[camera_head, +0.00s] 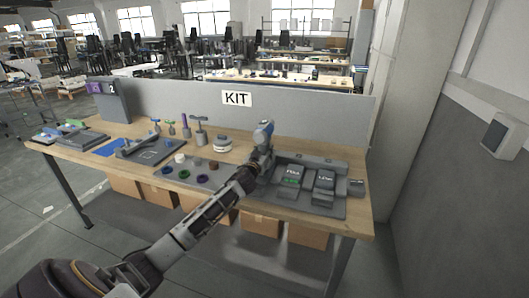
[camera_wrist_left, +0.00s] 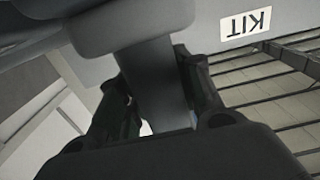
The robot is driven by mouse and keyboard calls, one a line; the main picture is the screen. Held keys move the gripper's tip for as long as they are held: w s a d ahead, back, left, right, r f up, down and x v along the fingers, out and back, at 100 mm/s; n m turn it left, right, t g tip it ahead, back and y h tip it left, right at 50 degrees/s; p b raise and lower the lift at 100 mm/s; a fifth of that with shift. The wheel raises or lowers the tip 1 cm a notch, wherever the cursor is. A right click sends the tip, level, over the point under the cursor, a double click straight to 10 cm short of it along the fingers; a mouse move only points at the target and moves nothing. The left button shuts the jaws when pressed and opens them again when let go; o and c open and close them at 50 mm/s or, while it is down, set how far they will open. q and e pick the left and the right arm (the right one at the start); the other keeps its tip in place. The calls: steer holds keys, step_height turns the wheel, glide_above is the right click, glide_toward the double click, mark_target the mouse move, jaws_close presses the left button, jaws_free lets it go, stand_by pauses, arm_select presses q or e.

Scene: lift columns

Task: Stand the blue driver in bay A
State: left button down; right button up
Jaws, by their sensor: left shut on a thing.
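My left gripper (camera_head: 262,147) reaches over the bench from the lower left and is shut on the blue driver (camera_head: 264,130). The driver's blue and grey top shows above the fingers in the head view. In the left wrist view, my left gripper (camera_wrist_left: 165,110) has its two fingers on either side of a dark grey part of the driver (camera_wrist_left: 155,75), which widens at its upper end. The driver appears raised above the bench, in front of the grey back panel. I cannot make out a bay marked A. My right gripper is out of view.
A grey tray (camera_head: 321,206) at the right holds two dark blocks, labelled FULL (camera_head: 292,174) and LOW (camera_head: 324,181). Upright tools (camera_head: 186,125), coloured rings (camera_head: 184,174) and a round white object (camera_head: 223,144) stand left of the gripper. A KIT sign (camera_head: 237,98) hangs on the back panel.

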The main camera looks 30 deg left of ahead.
arm_select(q)
steer(key=shift+f, duration=0.2)
stand_by(1.1)
steer(key=c, duration=0.9)
jaws_free()
steer(key=shift+f, duration=0.1)
steer(key=shift+f, duration=0.15)
steer(key=shift+r, duration=0.65)
steer(key=shift+r+p, duration=3.35)
steer(key=shift+r, duration=0.55)
steer(key=shift+w+r, duration=0.1)
steer(key=shift+r, duration=0.15)
